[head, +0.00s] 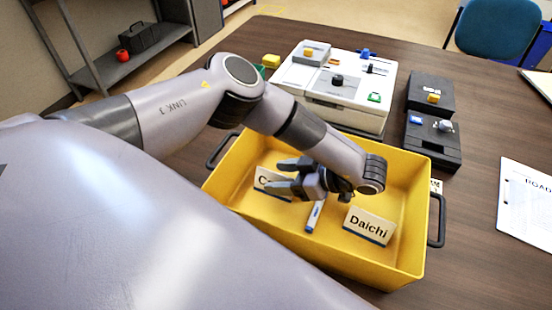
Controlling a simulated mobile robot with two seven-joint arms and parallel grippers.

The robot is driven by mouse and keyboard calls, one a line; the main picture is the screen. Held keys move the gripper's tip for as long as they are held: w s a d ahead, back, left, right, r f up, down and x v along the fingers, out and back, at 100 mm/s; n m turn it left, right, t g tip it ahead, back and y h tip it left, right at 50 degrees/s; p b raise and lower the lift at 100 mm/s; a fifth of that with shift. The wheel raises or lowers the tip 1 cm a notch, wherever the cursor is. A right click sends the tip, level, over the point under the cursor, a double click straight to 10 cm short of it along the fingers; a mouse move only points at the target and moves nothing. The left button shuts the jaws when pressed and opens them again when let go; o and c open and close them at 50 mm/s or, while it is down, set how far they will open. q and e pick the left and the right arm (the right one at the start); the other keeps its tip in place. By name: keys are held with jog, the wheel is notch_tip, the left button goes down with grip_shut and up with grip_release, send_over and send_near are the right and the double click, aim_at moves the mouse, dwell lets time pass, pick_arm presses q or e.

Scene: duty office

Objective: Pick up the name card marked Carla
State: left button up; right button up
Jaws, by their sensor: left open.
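A white name card (262,177) stands in the left part of the yellow bin (270,225). Only the start of its name, a "C", can be read; the rest is behind my gripper. My left gripper (278,175) is open, with its fingers pointing left in front of this card in the picture. I cannot tell if they touch it. A second name card (369,226), marked Daichi, leans in the right part of the bin. My right gripper is not in view.
A white-and-blue marker (314,216) lies in the bin between the cards. The bin has black handles. Behind it stand a white device (330,90) and black boxes (430,130) with knobs. A paper (525,200) lies at the right.

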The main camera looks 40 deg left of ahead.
pick_arm(q)
jog(key=shift+a, duration=0.1)
jog(key=c, duration=1.1)
